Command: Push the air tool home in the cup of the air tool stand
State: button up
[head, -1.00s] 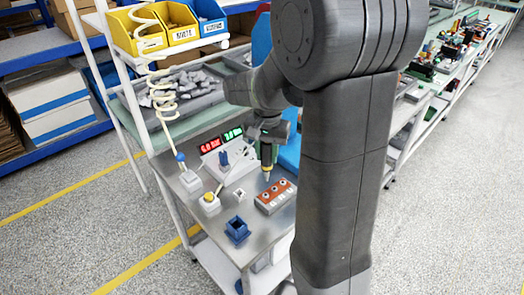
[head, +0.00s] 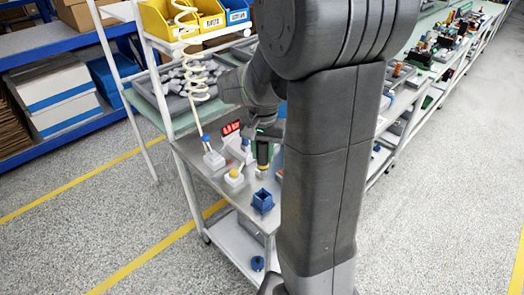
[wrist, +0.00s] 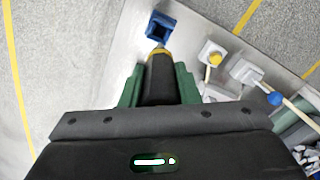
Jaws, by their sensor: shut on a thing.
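The air tool (head: 263,153) is a dark tool with a yellow band near its lower end. My gripper (wrist: 160,88), with green fingers, is shut on it; the tool also shows between the fingers in the wrist view (wrist: 161,76). In the head view it hangs roughly upright above the bench. A blue square open holder (head: 263,201), which looks like the stand's cup, sits on the bench near the front edge. In the wrist view the blue holder (wrist: 151,32) lies just beyond the tool's yellow end. The tool appears outside the cup; the exact gap cannot be told.
White blocks with a yellow button (head: 234,177) and a blue knob (head: 206,138) stand left of the tool. A coiled cream hose (head: 190,70) hangs behind them. My arm hides the bench's right part.

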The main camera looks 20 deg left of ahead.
aim_at(263, 175)
jog(key=shift+f+b, duration=2.15)
jog(key=shift+f, duration=0.75)
jog(key=shift+f+b, duration=2.05)
jog(key=shift+f, duration=1.05)
jog(key=o, duration=1)
jog(key=shift+r, duration=0.1)
jog(key=shift+o, duration=0.2)
notch_tip(263, 175, up, 14)
jog(key=shift+f, duration=0.1)
notch_tip(263, 175, down, 13)
jog(key=shift+f+p, duration=0.1)
jog(key=shift+p, duration=0.25)
